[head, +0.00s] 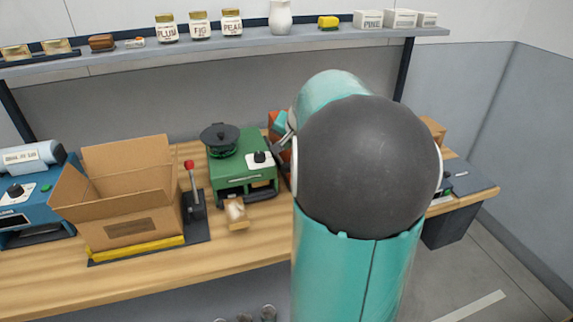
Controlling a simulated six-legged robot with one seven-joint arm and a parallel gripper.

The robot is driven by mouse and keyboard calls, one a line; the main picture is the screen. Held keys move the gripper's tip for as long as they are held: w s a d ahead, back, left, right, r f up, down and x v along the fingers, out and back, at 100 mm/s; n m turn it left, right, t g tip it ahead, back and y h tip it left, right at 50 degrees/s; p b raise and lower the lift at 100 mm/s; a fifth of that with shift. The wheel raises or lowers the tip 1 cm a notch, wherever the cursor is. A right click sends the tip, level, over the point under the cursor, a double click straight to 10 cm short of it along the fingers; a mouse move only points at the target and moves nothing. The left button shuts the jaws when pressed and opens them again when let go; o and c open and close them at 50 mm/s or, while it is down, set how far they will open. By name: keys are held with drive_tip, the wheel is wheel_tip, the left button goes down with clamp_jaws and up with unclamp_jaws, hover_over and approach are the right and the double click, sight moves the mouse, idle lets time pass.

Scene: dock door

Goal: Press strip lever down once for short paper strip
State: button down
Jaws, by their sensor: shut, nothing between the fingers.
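I cannot tell for sure which part is the strip lever. A lever with a red knob (189,165) stands upright on a dark base, just right of the open cardboard box. A green machine (243,170) with a black round top and a black knob on a white plate stands right of it. An orange thing (274,124) is mostly hidden behind my arm; small grey parts show at its edge, too small to tell. My gripper does not show clearly; my teal arm and its dark round joint cover that part of the bench.
The open cardboard box (125,228) stands on a dark plate with a yellow bar. A blue machine (38,215) is at the far left. A small tan block (236,213) lies before the green machine. The shelf (130,60) above holds jars and boxes. The bench's front strip is clear.

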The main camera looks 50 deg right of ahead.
drive_tip(key=shift+w+d+r, duration=0.1)
drive_tip(key=shift+r, duration=0.9)
